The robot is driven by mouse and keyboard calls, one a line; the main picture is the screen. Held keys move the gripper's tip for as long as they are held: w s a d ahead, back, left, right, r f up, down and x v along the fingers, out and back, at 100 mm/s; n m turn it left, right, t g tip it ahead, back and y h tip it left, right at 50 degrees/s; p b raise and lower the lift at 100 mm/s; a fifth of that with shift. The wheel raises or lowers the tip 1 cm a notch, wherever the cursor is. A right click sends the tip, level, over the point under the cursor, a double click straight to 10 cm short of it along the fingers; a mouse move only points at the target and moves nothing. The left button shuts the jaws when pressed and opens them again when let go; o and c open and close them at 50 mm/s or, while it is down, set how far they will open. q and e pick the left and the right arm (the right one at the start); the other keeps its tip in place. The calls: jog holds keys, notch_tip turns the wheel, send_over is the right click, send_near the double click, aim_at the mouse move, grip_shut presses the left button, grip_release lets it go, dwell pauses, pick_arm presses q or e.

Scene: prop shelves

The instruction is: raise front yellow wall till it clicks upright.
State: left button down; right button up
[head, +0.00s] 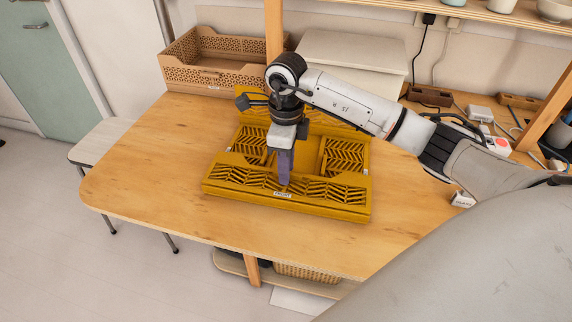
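A yellow folding crate (362,212) stands on the wooden table. Its front wall (330,190) is a lattice panel along the near side. It looks folded low rather than upright, but its exact tilt is hard to tell. The back wall (330,125) rises higher, partly behind my arm. More lattice panels lie low inside the crate. My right gripper (284,183) points down over the crate's middle, its purple fingertips at the front wall's inner side. Contact is unclear, and the finger gap cannot be made out from this angle. My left gripper is out of view.
A brown perforated crate (215,60) and a white lidded box (350,48) stand at the back. Small blocks and cables (480,113) lie at the right. The table (150,170) is clear to the left and front. A pale stool (98,142) stands beyond its left edge.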

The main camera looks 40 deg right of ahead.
jog(key=shift+c, duration=0.3)
grip_shut()
dwell(1.2)
